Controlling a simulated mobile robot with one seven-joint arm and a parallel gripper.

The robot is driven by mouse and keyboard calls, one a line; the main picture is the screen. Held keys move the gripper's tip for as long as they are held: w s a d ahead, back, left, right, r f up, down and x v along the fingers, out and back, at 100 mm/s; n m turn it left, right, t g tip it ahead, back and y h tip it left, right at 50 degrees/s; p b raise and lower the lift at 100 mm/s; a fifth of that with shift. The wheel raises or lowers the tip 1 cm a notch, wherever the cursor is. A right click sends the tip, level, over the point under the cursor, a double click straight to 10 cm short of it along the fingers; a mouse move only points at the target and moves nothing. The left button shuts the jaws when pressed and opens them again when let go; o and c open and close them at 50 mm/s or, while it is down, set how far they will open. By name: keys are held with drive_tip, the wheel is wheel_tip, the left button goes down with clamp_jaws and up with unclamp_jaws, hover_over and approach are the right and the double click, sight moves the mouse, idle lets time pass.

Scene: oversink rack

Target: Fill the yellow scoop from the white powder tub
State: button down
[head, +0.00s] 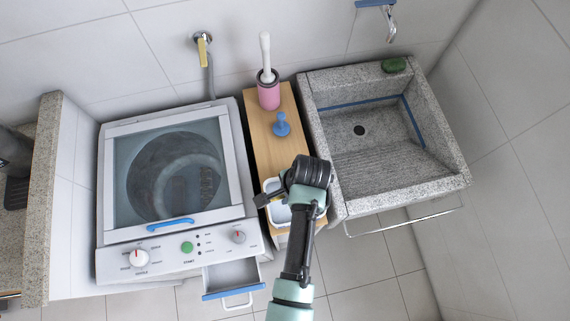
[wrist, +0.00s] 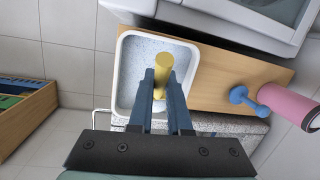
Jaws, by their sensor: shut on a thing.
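The white powder tub (wrist: 124,68) fills the left-middle of the wrist view, holding pale bluish-white powder (wrist: 140,55). It shows in the head view (head: 283,216) at the front end of a wooden shelf, partly covered by my arm. My gripper (wrist: 162,84) is over the tub with its blue fingers shut on the yellow scoop (wrist: 163,62). The scoop is inside the tub's outline in the wrist view. I cannot tell how deep it is in the powder or whether it holds any. In the head view the scoop is hidden.
The wooden shelf (head: 270,150) also carries a blue plunger-like object (head: 282,125) and a pink brush holder (head: 268,95) at the back. A washing machine (head: 225,180) with an open drawer (head: 232,277) stands left. A stone sink (head: 330,170) stands right.

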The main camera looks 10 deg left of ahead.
drive_tip(key=shift+a+p+v, duration=0.15)
drive_tip(key=shift+p+v, duration=0.6)
drive_tip(key=shift+v, duration=0.05)
drive_tip(key=shift+a+p+v, duration=0.15)
drive_tip(key=shift+p+v, duration=0.55)
drive_tip(key=shift+v, duration=0.05)
drive_tip(key=shift+w+r, duration=0.1)
drive_tip(key=shift+w, duration=0.05)
drive_tip(key=shift+r+t+h+p, duration=0.5)
drive_tip(key=shift+r+h+p, duration=0.35)
drive_tip(key=shift+p, duration=0.35)
drive_tip(key=shift+r+t+h+p, duration=0.1)
drive_tip(key=shift+t+h+p, duration=0.2)
drive_tip(key=shift+h, duration=0.15)
